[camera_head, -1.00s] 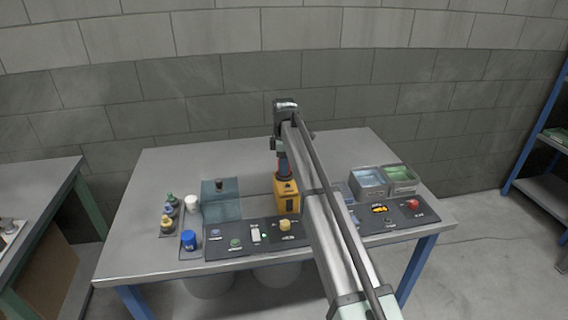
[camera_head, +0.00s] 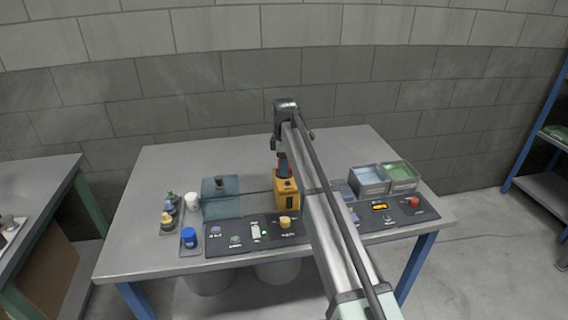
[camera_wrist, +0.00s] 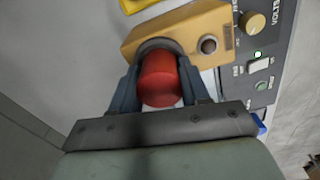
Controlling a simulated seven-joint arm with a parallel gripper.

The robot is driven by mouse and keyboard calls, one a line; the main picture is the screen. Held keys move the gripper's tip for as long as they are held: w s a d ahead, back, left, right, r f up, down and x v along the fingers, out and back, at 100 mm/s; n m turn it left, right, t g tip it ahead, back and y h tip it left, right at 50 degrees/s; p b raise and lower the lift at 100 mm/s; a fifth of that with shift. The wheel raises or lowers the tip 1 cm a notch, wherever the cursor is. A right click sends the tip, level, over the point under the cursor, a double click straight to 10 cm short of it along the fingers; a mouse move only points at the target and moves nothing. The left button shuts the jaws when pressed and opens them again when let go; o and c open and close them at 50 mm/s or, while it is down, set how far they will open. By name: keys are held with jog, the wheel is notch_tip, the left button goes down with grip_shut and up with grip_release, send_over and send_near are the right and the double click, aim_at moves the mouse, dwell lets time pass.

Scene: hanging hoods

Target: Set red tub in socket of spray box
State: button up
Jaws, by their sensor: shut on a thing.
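The red tub (camera_wrist: 160,80) is held between my two blue-grey fingers in the wrist view. My gripper (camera_wrist: 162,92) is shut on its sides. The tub's far end is at the dark round socket (camera_wrist: 146,47) on the yellow spray box (camera_wrist: 190,33); I cannot tell how deep it sits. In the head view the spray box (camera_head: 287,195) stands upright mid-table, and my gripper (camera_head: 284,169) is directly above it.
A control panel (camera_head: 222,247) with knobs runs along the table's front edge. A teal translucent hood (camera_head: 221,208), small bottles (camera_head: 169,208) and a blue-capped jar (camera_head: 189,238) are on the left. The table's back left is clear.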

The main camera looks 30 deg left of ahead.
jog(key=o, duration=1.6)
jog(key=shift+o, duration=0.2)
jog(key=shift+r, duration=0.1)
jog(key=shift+r, duration=3.35)
